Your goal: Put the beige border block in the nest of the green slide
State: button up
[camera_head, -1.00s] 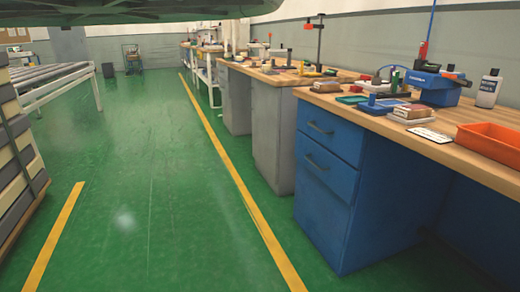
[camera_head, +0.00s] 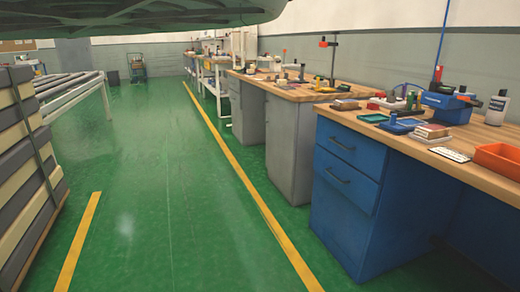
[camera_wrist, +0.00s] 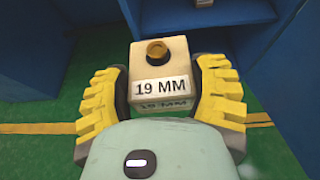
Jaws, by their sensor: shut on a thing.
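In the wrist view, my gripper (camera_wrist: 161,72) is shut on a beige block (camera_wrist: 160,68). The block has a round brass knob on top and a "19 MM" label on its front. Its sides lie between the yellow finger pads, and it is held above the green floor. Neither the gripper nor the held block can be made out in the head view. In the head view, a small green tray-like piece (camera_head: 373,117), perhaps the green slide, lies on the near workbench at the right. Its nest is too small to make out.
A stacked pallet (camera_head: 28,170) stands at left. The green floor between is clear.

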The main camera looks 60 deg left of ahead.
jog(key=w+a+r+n+y+p, duration=0.1)
jog(key=w+a+r+p, duration=0.4)
jog(key=a+r+p, duration=0.7)
jog(key=w+a+r+y+p, duration=0.1)
jog(key=w+a+r+p, duration=0.4)
jog(key=r+p, duration=1.25)
jog(key=w+a+r+n+y+p, duration=0.1)
jog(key=w+a+r+p, duration=0.3)
jog(key=a+r+p, duration=1.15)
jog(key=d+r+p, duration=0.2)
jog(key=r+p, duration=1.3)
jog(key=r, duration=0.6)
jog(key=d+r+p, duration=0.2)
jog(key=r+p, duration=1.3)
jog(key=r, duration=0.7)
jog(key=shift+d+p, duration=0.35)
jog(key=shift+p, duration=0.05)
